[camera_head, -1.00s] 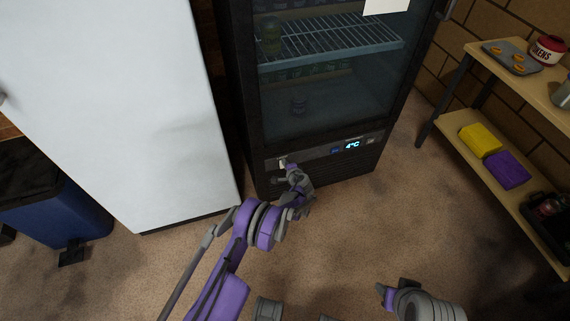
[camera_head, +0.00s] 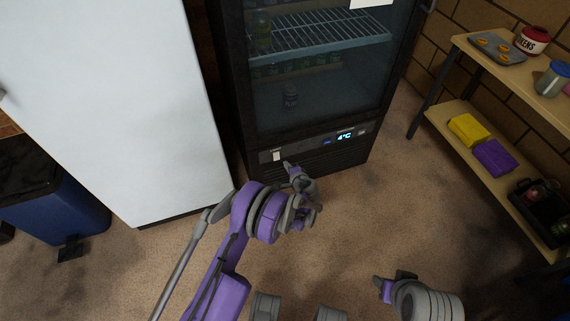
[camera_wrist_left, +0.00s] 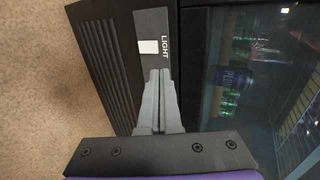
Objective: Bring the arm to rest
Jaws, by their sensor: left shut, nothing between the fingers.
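My left arm reaches up from the bottom of the head view. Its gripper (camera_head: 287,165) is beside the lower front panel of the dark glass-door fridge (camera_head: 330,165), just below and right of the pale light switch (camera_head: 277,155). In the left wrist view the two fingers (camera_wrist_left: 160,72) are together with nothing between them. The switch (camera_wrist_left: 149,46), labelled LIGHT, shows just beyond the fingertips and looks apart from them. Part of my right arm (camera_head: 428,302) shows at the bottom right; I cannot make out its fingers.
A white cabinet (camera_head: 110,100) stands left of the fridge, with a blue bin (camera_head: 60,215) at far left. A wooden shelf unit (camera_head: 520,80) stands at right, holding a tray, a yellow block (camera_head: 468,130) and a purple block (camera_head: 494,157). The floor between is clear.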

